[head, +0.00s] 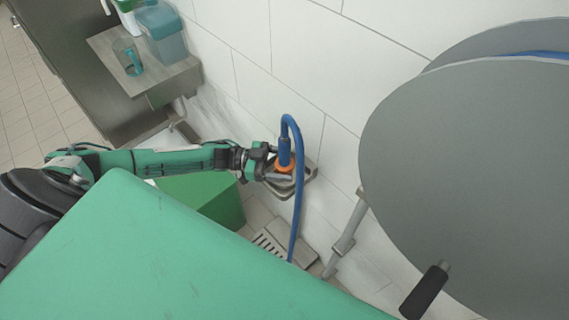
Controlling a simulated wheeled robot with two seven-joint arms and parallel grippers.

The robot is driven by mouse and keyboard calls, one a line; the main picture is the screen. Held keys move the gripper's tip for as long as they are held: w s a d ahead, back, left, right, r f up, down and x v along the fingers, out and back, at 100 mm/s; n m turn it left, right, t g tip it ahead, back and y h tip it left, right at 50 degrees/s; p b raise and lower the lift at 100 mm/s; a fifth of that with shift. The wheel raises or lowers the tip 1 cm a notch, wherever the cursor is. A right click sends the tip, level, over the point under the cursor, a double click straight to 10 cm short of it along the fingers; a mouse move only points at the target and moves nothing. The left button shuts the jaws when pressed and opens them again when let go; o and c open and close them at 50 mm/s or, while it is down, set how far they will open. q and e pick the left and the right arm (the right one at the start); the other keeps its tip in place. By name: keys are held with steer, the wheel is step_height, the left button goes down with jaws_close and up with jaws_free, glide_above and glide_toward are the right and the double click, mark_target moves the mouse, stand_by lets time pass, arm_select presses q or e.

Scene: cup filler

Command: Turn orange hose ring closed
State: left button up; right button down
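The orange hose ring (286,168) sits at the lower end of the blue hose nozzle (284,150), above a small grey wall holder (308,172). My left gripper (279,166) is at the ring, with its fingers reaching around or beside it. The fingers are small and partly hidden by the hose and ring, so I cannot tell whether they grip it. The blue hose (299,215) loops over the nozzle and hangs down to the floor. My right gripper is not in view.
A large grey hose reel (465,170) with a black handle (425,291) is on the right. A green box (205,197) stands below my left arm. A floor drain grate (270,244) lies under the hose. A shelf (110,62) with a teal container (161,34) and a clear jug (128,56) is at upper left.

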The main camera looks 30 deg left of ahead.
arm_select(q)
steer(key=shift+s+a+f, duration=0.1)
steer(key=shift+a, duration=0.2)
steer(key=b+v, duration=0.3)
steer(key=v, duration=1)
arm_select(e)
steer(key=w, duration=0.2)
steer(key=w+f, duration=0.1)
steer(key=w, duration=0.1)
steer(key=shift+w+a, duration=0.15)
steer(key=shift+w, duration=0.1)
arm_select(q)
steer(key=shift+s, duration=0.1)
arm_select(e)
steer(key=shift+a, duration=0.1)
